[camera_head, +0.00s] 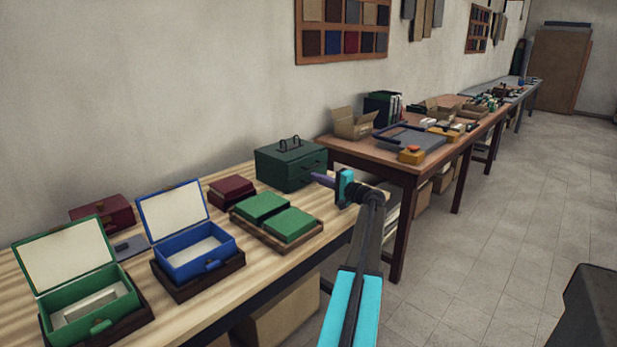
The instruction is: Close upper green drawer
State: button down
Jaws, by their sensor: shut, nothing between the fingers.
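A dark green drawer box (283,166) with a handle on top stands at the far right end of the near wooden table. Its front faces right, and a dark line runs across that face. At this size I cannot tell how far the upper drawer stands out. My gripper (316,177) is shut and empty, with its purple fingers pointing left towards the lower right part of the box's front. The fingertips look very close to the front; I cannot tell if they touch. The gripper covers a little of the view beside the box.
On the near table (250,260) are an open green box (115,303), an open blue box (205,260), dark red boxes (232,189) and a tray (275,238) with two green blocks. A second, cluttered table (350,155) stands behind.

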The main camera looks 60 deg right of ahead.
jog(key=v, duration=0.6)
jog(key=shift+a, duration=0.15)
jog(key=shift+s, duration=0.1)
dwell(0.3)
